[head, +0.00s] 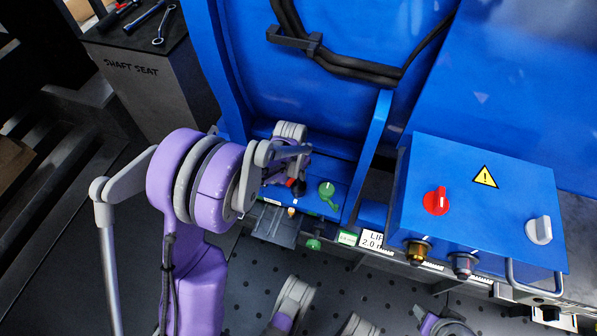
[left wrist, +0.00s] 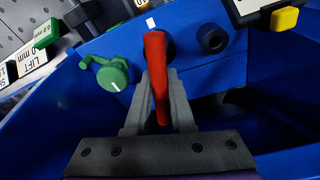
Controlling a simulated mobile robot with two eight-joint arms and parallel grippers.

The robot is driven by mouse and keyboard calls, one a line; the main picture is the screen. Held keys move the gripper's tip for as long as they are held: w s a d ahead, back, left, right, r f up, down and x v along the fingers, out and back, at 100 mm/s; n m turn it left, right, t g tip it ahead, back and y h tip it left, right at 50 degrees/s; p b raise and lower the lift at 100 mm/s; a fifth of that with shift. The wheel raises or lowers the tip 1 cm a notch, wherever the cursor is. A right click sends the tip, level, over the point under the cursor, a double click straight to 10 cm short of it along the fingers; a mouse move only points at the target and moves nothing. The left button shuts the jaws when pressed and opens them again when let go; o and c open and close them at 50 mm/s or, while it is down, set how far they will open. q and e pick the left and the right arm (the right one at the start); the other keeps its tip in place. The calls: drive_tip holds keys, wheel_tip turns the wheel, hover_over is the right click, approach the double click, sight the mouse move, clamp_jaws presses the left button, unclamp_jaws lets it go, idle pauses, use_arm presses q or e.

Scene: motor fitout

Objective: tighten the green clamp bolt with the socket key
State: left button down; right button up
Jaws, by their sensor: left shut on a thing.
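My left gripper (left wrist: 160,85) is shut on a red bar (left wrist: 157,65). The bar stands in front of a dark round fitting on the blue panel; I cannot tell whether it touches the fitting or is the socket key. In the head view the left gripper (head: 298,165) is over the blue panel, and its arm hides part of it. A green knob with a white mark and a small green lever (head: 327,188) sits right of the gripper; in the left wrist view this knob (left wrist: 113,76) is left of the red bar. A lower green part (head: 313,243) also shows.
A blue box with a red knob (head: 436,201), a grey knob (head: 539,230) and a warning sign stands to the right. Blue walls flank the panel. A tool stand (head: 150,80) marked SHAFT SEAT is at upper left. A dark perforated surface (head: 365,285) lies below.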

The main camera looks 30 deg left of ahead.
use_arm(q)
drive_tip(key=shift+f, duration=0.35)
idle(0.4)
drive_tip(key=shift+m, duration=1.4)
